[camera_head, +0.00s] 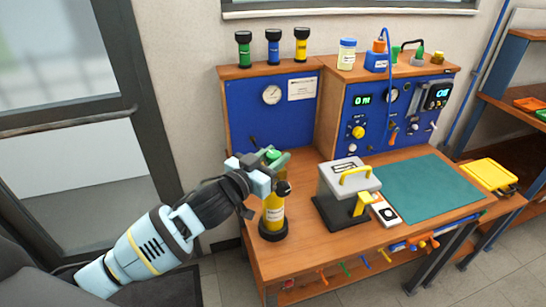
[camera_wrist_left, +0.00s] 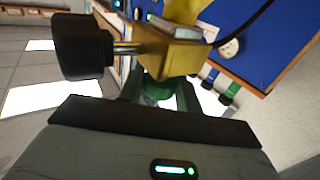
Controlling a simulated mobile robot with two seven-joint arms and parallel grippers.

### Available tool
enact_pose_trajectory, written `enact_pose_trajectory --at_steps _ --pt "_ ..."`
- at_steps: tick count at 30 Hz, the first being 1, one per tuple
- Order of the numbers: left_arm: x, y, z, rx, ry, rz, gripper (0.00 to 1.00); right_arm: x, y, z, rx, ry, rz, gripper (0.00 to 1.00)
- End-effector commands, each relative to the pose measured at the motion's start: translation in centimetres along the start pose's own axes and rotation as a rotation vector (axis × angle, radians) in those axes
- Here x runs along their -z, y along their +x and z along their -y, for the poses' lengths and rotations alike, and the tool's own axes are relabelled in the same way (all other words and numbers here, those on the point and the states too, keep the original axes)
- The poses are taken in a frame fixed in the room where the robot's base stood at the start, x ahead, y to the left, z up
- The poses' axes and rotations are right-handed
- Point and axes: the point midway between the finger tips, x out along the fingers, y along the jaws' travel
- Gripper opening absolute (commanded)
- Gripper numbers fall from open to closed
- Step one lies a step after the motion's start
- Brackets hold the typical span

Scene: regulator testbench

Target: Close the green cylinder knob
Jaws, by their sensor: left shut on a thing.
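A yellow cylinder (camera_head: 273,212) with a white label and a black base stands upright at the left front of the bench. A green knob (camera_head: 272,154) shows at its top, partly covered by my gripper. My left gripper (camera_head: 268,163) is at the top of this cylinder, shut on the green knob. In the left wrist view the green knob (camera_wrist_left: 157,88) is between the fingers, mostly hidden by the gripper body. A yellow block (camera_wrist_left: 172,52) with a black round part (camera_wrist_left: 84,46) on a metal stem lies just beyond it. My right gripper is not in view.
Green (camera_head: 244,50), blue (camera_head: 273,48) and yellow (camera_head: 301,45) cylinders stand on the shelf above the blue panel (camera_head: 255,115). A grey box with a yellow handle (camera_head: 355,177) stands right of the gripped cylinder. A green mat (camera_head: 430,188) lies farther right, its surface clear.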

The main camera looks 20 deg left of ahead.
Motion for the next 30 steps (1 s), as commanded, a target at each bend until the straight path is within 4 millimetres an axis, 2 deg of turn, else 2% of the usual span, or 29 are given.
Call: enact_pose_trajectory --at_steps 11,12,16,25,30 --pt "0.2 0.0 0.1 0.004 0.003 -0.005 0.11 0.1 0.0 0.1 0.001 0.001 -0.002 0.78" --pt "0.2 0.0 0.1 0.004 0.003 -0.005 0.38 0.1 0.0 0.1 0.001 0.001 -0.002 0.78" --pt "0.2 0.0 0.0 0.003 0.002 -0.004 0.54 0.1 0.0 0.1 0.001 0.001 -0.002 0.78" --pt "0.1 -0.1 0.0 0.003 0.001 -0.002 0.54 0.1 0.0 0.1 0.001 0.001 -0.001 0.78" --pt "-0.2 -1.4 0.0 0.002 -0.001 0.001 0.54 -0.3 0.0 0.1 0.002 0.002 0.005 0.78"
